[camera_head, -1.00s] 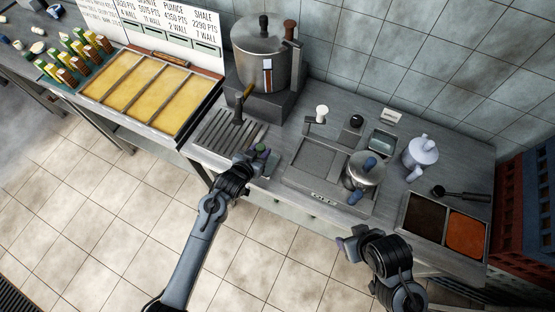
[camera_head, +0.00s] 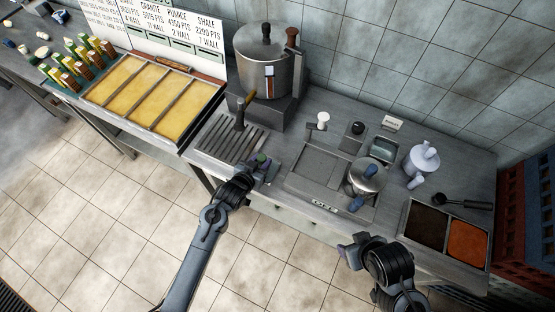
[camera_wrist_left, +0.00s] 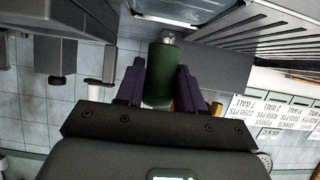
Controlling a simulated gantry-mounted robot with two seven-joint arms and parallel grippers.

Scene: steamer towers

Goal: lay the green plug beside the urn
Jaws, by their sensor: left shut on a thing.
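The green plug (camera_wrist_left: 161,75) is a dark green cylinder with a pale metal tip. My left gripper (camera_head: 260,167) is shut on it, with a finger on each side in the left wrist view (camera_wrist_left: 160,88). In the head view the plug (camera_head: 262,158) shows as a small green top between the fingers, over the counter's front part, right of the slotted drip tray. I cannot tell whether it touches the counter. The urn (camera_head: 266,62) is a large lidded metal pot on a dark plinth behind the drip tray. My right gripper (camera_head: 350,249) is at the counter's front; its jaws are unclear.
The slotted drip tray (camera_head: 216,140) lies in front of the urn. A steel pot (camera_head: 366,177) stands on a scale-like unit to the right. A white jug (camera_head: 421,158) and a two-part bin (camera_head: 407,236) are farther right.

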